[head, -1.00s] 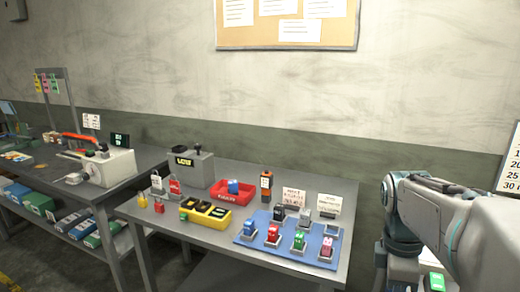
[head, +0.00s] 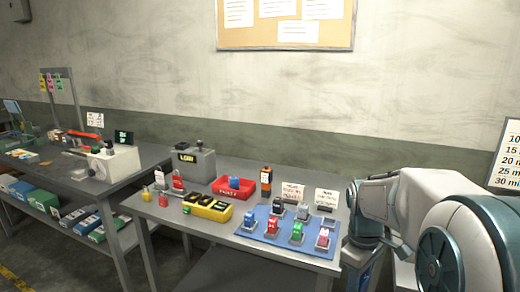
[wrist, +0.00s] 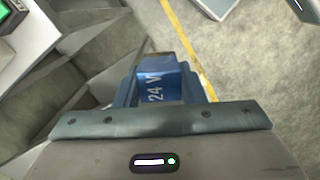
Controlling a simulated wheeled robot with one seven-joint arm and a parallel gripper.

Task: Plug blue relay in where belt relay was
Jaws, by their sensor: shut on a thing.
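In the wrist view my gripper (wrist: 164,97) is shut on a blue relay (wrist: 157,78) marked "24 V". The relay sits between the two fingers, held in the air above the floor. In the head view my gripper is hidden; only my arm shows at the right. On the table a blue mat (head: 262,240) carries several relays in sockets: a blue one (head: 249,222), a red one (head: 274,225), a green one (head: 297,230) and a pinkish one (head: 322,238) in front. Behind are a black one (head: 277,208) and a grey one (head: 302,211). A low grey socket (head: 325,220) looks empty.
A red tray (head: 228,194) holding a blue piece, a yellow block with dark slots (head: 208,208), an orange-black tester (head: 266,182) and a grey box (head: 192,163) share the table. Two small signs stand behind the mat. A second bench (head: 134,178) is at left.

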